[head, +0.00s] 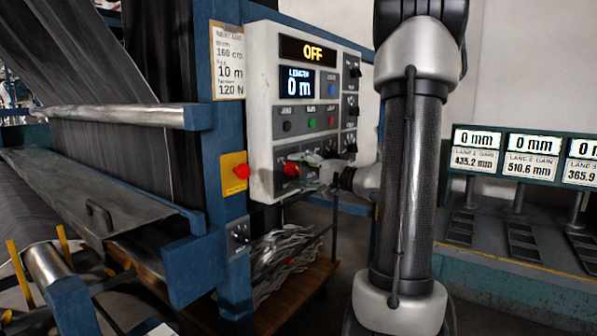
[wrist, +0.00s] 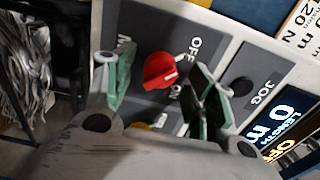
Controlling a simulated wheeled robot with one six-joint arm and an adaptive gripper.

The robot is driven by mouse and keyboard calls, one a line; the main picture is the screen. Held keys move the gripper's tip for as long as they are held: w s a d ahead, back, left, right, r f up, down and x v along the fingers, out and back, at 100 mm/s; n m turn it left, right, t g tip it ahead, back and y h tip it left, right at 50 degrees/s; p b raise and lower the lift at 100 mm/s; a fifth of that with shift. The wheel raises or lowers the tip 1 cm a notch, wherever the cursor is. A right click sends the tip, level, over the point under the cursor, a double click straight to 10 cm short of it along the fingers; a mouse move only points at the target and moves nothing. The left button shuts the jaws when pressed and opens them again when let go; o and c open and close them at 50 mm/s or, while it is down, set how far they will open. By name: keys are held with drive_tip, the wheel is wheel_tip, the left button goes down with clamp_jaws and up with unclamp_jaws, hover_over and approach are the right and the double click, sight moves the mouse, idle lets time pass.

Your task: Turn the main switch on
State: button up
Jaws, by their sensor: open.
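The main switch is a red rotary knob (wrist: 160,71) on a dark plate with OFF and ON lettering, in the wrist view. In the head view the red knob (head: 291,169) is at the lower left of the grey control panel (head: 262,110), partly behind my gripper. The panel's top display (head: 310,51) reads OFF. My gripper (wrist: 160,88) is open, with green-padded fingers on either side of the knob and a visible gap to it. In the head view my gripper (head: 308,170) is at the panel's lower edge. Whether the fingertips touch the panel is unclear.
A red button on a yellow plate (head: 236,173) is on the blue post left of the panel. Jog buttons (head: 310,123) and a length display (head: 297,83) reading 0 m sit above the knob. A wooden cart with grey scraps (head: 285,250) stands below.

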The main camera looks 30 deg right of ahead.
drive_tip(key=shift+w+a, duration=0.15)
drive_tip(key=shift+w, duration=0.15)
drive_tip(key=c, duration=1.1)
drive_tip(key=shift+o, duration=0.3)
